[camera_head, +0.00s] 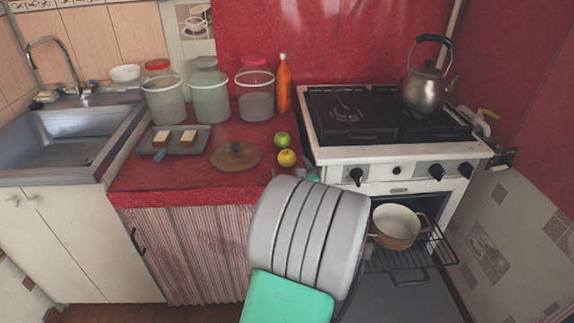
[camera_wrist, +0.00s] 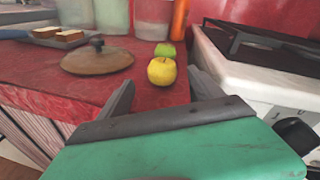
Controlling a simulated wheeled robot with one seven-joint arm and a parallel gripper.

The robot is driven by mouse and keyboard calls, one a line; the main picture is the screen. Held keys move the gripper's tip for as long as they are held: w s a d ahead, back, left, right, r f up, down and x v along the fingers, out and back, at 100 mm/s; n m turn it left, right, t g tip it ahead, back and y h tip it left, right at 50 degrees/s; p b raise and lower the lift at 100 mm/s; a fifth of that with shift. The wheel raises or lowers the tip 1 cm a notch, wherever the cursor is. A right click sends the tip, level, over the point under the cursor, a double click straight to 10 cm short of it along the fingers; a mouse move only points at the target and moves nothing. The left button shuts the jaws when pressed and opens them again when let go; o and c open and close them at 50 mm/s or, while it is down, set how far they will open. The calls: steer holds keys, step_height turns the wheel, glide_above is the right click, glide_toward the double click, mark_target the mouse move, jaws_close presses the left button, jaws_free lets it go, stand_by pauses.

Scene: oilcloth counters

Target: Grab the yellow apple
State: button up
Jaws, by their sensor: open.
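The yellow apple (camera_head: 287,158) sits on the red counter near its right front corner, close to the stove. In the wrist view the yellow apple (camera_wrist: 162,71) lies ahead of my gripper (camera_wrist: 160,88), roughly centred between the two fingers. My gripper is open and empty, and the apple looks beyond the fingertips. In the head view my arm hides most of the gripper. A green apple (camera_head: 282,139) sits just behind the yellow one; it also shows in the wrist view (camera_wrist: 165,50).
A brown lid (camera_head: 236,156) lies left of the apples. Several jars (camera_head: 210,97) and an orange bottle (camera_head: 284,84) stand behind. The white stove (camera_head: 325,153) rises close on the right. Its oven is open, with a pot (camera_head: 397,228) on the rack.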

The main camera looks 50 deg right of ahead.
mark_target(287, 159)
steer(key=x, duration=0.6)
steer(key=shift+s+d+r+b, duration=0.1)
steer(key=shift+b, duration=0.3)
steer(key=c, duration=1.5)
